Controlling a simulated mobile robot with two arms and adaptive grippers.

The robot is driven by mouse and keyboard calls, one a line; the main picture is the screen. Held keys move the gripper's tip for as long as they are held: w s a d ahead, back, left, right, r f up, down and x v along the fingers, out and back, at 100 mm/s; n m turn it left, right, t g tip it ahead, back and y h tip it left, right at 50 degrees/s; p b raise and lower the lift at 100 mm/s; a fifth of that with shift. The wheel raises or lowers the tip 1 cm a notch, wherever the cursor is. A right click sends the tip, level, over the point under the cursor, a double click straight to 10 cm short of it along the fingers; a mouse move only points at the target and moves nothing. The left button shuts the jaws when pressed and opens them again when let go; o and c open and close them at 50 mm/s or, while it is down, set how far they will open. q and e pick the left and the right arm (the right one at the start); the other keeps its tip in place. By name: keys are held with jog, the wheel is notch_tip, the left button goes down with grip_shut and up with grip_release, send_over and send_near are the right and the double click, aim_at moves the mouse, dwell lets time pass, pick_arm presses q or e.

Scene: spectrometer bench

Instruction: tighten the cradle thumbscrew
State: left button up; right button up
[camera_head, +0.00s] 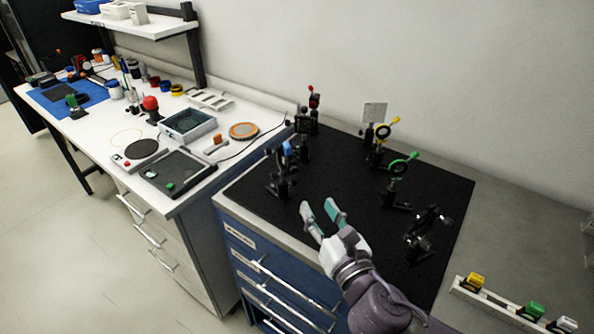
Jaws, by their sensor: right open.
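My right gripper (318,206) is open and empty, over the black optical breadboard (345,162) near its front left edge. A dark mount (281,178) stands just to its left, with a blue-topped part (289,150) behind it. A black mount (427,230) with a bar and knobs stands to the right of my right arm. I cannot tell which mount is the cradle, and its thumbscrew is too small to make out. My left gripper is not in view.
On the breadboard stand a green-ringed mount (403,163), a yellow-ringed mount (386,129) and a red-topped mount (313,103). A white rack (497,302) with coloured blocks lies at the right. The left bench (216,120) is cluttered. The breadboard's middle has free room.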

aim_at(295, 171)
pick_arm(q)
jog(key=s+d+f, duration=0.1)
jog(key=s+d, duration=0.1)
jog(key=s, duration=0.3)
pick_arm(e)
jog(key=b+x, duration=0.2)
jog(key=x, duration=0.8)
jog(key=shift+w+a+f+b, duration=0.15)
jog(key=shift+w+f+b, duration=0.1)
jog(key=shift+b, duration=0.1)
jog(key=shift+w+a+r, duration=0.1)
jog(key=shift+w, duration=0.2)
jog(key=shift+w+a, duration=0.1)
jog(key=shift+w, duration=0.25)
jog(key=shift+s, duration=0.1)
jog(key=shift+c, duration=0.4)
grip_shut()
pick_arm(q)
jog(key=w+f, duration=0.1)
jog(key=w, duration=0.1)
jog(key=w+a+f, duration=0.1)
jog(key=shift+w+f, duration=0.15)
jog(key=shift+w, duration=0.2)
